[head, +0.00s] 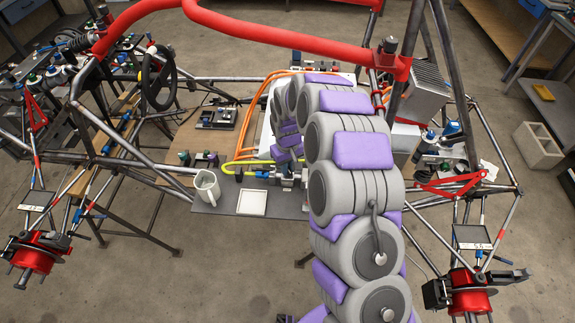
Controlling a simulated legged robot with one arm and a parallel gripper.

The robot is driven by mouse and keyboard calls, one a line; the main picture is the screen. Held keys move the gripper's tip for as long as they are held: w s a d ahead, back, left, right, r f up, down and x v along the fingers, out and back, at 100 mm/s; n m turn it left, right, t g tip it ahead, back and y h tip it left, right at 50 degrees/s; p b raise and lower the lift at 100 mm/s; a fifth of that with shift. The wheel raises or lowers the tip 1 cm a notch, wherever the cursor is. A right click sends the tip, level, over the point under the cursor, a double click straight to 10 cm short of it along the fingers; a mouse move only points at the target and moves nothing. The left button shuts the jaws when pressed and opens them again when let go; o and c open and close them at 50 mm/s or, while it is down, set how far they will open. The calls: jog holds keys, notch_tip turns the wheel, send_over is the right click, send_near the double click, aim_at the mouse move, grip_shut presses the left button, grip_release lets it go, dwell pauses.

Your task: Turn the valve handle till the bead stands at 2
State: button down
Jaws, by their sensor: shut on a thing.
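My gripper (284,168) is at the end of my grey and purple arm, low in the middle of the head view. It points down at a small metal valve (289,180) with blue parts on the grey board. Its fingers are shut on the valve handle at the top of the fitting, which they and my arm largely cover. The bead and the numbers of the scale are too small or hidden to read.
A pale mug (207,186) and a white square tray (252,203) stand on the grey board (225,208), left of the valve. A yellow-green hose (245,162) and orange cables (262,95) run close by. Red tube (290,35) and grey frame tubes surround my arm.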

jog(key=shift+n, duration=0.3)
jog(key=c, duration=1.1)
grip_release()
notch_tip(320, 180, up, 17)
jog(key=shift+w+a+r+p, duration=0.1)
jog(key=shift+r+p, duration=0.05)
jog(key=shift+p, duration=0.4)
